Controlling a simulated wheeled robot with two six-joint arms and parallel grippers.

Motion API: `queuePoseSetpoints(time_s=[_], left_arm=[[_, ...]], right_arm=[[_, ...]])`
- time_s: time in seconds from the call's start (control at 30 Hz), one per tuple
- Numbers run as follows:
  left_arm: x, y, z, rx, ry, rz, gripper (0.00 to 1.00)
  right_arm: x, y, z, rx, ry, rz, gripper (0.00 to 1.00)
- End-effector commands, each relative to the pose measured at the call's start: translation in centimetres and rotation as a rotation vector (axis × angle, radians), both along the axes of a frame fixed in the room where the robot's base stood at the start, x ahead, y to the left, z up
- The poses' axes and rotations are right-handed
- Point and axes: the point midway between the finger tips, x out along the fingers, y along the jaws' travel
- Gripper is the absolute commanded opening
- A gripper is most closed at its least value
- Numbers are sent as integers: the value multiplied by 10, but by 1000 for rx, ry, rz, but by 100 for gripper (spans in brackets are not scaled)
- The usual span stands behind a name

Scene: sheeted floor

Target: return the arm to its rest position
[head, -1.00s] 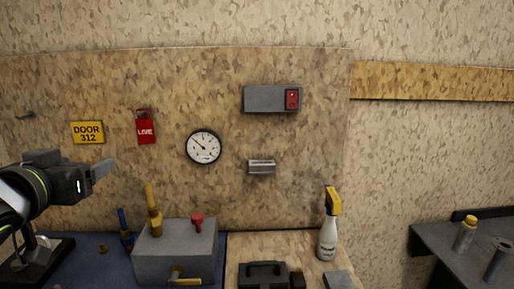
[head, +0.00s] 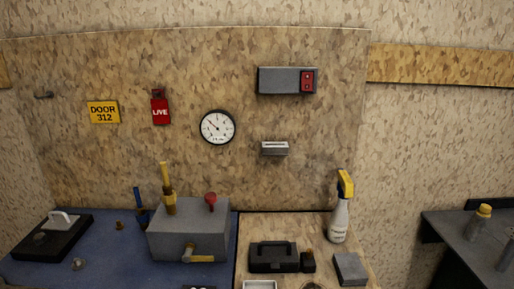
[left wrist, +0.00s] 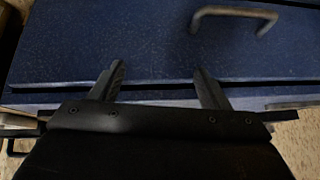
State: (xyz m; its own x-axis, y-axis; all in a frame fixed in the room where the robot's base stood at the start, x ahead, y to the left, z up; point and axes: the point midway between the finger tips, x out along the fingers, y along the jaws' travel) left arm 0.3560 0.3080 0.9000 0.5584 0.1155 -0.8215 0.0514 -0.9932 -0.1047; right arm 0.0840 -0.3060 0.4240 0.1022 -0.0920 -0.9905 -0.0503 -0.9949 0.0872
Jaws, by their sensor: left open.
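My left gripper (left wrist: 160,88) shows in the left wrist view with its two fingers apart and nothing between them. Beyond the fingers is a dark blue panel (left wrist: 120,40) with a metal bar handle (left wrist: 235,14). The fingers appear apart from the handle. Neither arm shows in the head view now, and my right gripper is not in view.
A grey box (head: 188,235) with levers and a black base (head: 52,237) stand on the blue bench top (head: 110,265). A black case (head: 273,258) and spray bottle (head: 339,220) stand to the right. A dark side table (head: 460,238) is at far right.

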Motion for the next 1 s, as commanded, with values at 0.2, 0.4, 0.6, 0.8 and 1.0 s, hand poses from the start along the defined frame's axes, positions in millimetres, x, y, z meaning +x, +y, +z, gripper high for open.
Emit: queuePoseSetpoints(time_s=[0.2, 0.4, 0.6, 0.8, 1.0], left_arm=[[-72, -2, -48, 6, 164, 35, 70], [-126, -5, -72, 17, 282, 58, 70], [-106, 2, -128, 13, 292, 54, 70], [-99, 7, -198, 5, 320, 54, 70], [-105, 11, -282, -6, 353, 54, 70]], right_arm=[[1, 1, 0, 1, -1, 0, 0], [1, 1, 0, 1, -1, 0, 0], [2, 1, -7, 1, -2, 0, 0], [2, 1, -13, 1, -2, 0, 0], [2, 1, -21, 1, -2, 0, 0]])
